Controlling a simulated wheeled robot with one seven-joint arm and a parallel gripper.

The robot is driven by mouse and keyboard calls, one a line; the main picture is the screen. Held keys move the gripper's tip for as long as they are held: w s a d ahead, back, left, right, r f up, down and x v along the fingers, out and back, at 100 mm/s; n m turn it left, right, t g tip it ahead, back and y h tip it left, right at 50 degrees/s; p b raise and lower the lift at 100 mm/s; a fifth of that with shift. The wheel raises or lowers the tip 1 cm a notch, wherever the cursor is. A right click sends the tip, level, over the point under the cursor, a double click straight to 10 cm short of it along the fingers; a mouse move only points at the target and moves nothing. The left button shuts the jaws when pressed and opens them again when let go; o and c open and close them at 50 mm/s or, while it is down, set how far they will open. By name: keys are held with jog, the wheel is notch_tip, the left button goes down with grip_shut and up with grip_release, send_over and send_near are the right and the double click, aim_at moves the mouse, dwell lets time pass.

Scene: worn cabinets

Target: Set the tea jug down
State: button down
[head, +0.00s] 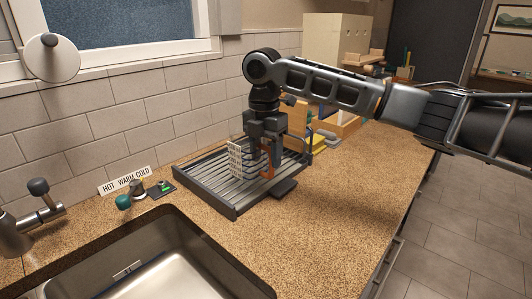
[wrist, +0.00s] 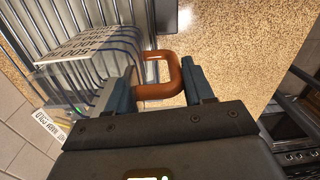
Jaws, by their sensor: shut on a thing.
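The tea jug shows mainly as an orange-brown loop handle (wrist: 174,74) in the wrist view, between my gripper's two dark fingers (wrist: 160,86). My gripper is shut on this handle. In the head view my gripper (head: 265,146) points down over the dark dish rack (head: 212,205), with the orange handle (head: 268,168) below it. The jug's body is hard to make out; a pale, partly see-through shape lies left of the handle in the wrist view. I cannot tell whether the jug's base touches the rack.
The steel sink (head: 145,268) is at the front left. Yellow and grey items (head: 320,141) lie behind the rack. The counter (head: 335,215) to the right is clear.

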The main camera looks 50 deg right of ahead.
jog(key=shift+f, duration=0.15)
jog(key=shift+c, duration=2.1)
grip_release()
notch_tip(320, 180, up, 12)
jog(key=b, duration=0.1)
jog(key=shift+w+r, duration=0.2)
